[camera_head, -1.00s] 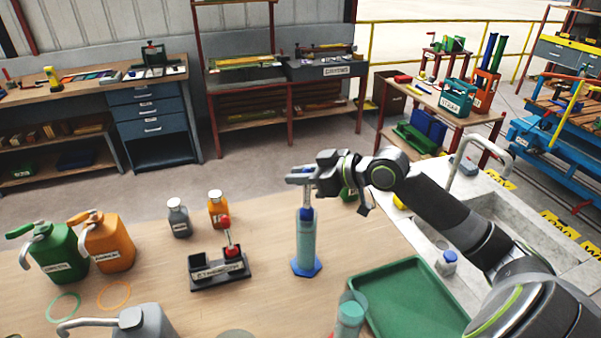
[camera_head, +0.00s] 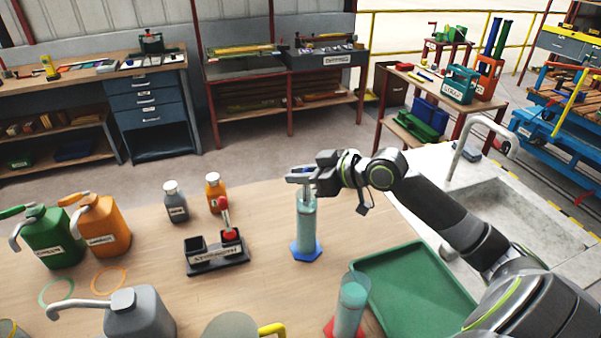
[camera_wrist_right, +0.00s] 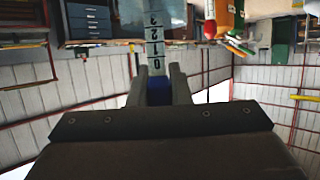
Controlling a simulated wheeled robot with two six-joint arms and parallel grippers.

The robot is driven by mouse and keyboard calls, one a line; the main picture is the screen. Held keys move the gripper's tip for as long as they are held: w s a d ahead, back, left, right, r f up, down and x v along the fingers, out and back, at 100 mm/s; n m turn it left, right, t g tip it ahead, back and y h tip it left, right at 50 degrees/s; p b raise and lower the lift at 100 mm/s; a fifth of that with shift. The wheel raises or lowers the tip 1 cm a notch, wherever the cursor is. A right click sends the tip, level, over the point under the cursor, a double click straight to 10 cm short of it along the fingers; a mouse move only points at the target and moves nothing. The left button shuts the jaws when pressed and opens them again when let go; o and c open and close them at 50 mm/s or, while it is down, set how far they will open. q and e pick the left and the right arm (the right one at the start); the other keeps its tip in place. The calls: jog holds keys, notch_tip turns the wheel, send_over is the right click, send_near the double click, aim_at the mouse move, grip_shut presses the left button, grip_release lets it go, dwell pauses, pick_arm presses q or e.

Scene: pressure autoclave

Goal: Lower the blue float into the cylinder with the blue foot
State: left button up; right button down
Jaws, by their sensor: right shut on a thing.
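The cylinder with the blue foot (camera_head: 306,228) stands upright on the wooden bench, holding pale blue-green liquid. My right gripper (camera_head: 298,176) is just above its mouth and shut on the blue float. In the right wrist view the float's blue end (camera_wrist_right: 158,88) sits between the two fingers (camera_wrist_right: 158,92). Its white stem with black scale numbers runs from there towards the cylinder. In the head view the fingers and the rim hide most of the float. It looks upright and in line with the cylinder; how deep it sits is hard to tell. My left gripper is out of view.
A second cylinder with a red foot (camera_head: 351,305) stands nearer, beside a green tray (camera_head: 415,290). A black holder (camera_head: 217,255) with a red-knobbed item is left of the blue-footed cylinder. Two small bottles and several jugs stand farther left. A sink (camera_head: 490,215) is at right.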

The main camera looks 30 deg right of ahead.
jog(key=shift+f, duration=0.25)
jog(key=c, duration=1.3)
grip_release()
jog(key=shift+o, duration=0.2)
jog(key=shift+s+r, duration=0.1)
jog(key=p+v, duration=1.6)
jog(key=v, duration=0.1)
jog(key=shift+d, duration=0.15)
